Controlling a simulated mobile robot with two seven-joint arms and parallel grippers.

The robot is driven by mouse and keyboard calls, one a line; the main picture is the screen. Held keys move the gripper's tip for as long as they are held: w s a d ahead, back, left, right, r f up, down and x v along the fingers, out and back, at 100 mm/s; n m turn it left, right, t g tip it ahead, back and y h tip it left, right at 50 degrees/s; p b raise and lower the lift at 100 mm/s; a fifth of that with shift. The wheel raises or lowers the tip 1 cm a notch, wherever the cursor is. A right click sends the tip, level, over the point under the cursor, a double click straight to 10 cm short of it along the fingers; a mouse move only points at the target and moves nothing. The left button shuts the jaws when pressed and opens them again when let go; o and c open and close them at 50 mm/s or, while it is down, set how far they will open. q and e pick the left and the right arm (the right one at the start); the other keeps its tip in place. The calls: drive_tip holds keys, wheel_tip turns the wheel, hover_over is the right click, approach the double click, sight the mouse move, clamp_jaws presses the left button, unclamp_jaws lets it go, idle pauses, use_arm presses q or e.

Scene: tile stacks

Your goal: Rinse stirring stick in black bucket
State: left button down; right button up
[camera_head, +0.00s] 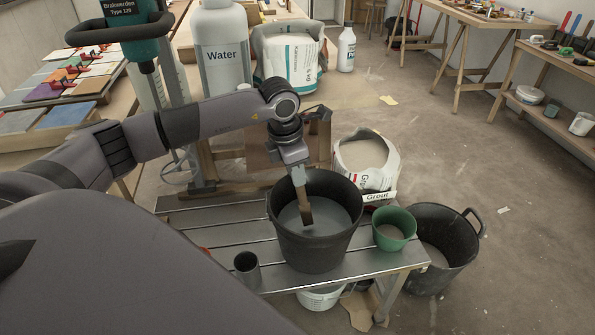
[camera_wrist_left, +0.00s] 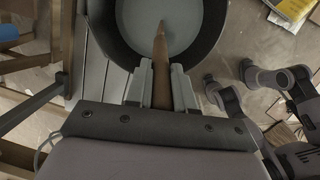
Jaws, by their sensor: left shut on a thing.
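The black bucket (camera_head: 314,257) stands on a slatted metal bench (camera_head: 375,262) and holds grey liquid (camera_head: 330,213). My left gripper (camera_head: 299,180) reaches over the bucket's rim from above. It is shut on the brown stirring stick (camera_head: 306,207), which points down, slightly tilted, with its lower end at the liquid. In the left wrist view the stick (camera_wrist_left: 161,62) is clamped between the two fingers (camera_wrist_left: 161,88) and extends into the bucket (camera_wrist_left: 205,38). How deep the tip sits is hard to tell.
A green bucket (camera_head: 394,243) stands close to the black bucket's right, with a grout bag (camera_head: 382,180) behind. A dark metal cup (camera_head: 246,273) stands at front left. A larger black tub (camera_head: 452,275) sits beyond the bench's right end. Open floor lies to the right.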

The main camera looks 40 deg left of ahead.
use_arm(q)
drive_tip(key=shift+s+r+p, duration=0.2)
drive_tip(key=shift+r+p, duration=0.4)
drive_tip(key=shift+r, duration=0.35)
drive_tip(key=shift+s+r+p, duration=0.15)
drive_tip(key=shift+r+p, duration=0.45)
drive_tip(key=shift+r, duration=0.35)
wheel_tip(320, 180, up, 7)
drive_tip(key=s+p, duration=0.1)
drive_tip(key=p, duration=0.3)
drive_tip(key=shift+s+a+p, duration=0.2)
drive_tip(key=shift+p, duration=0.15)
wheel_tip(320, 180, up, 4)
drive_tip(key=shift+f+p, duration=0.1)
drive_tip(key=shift+p, duration=1.1)
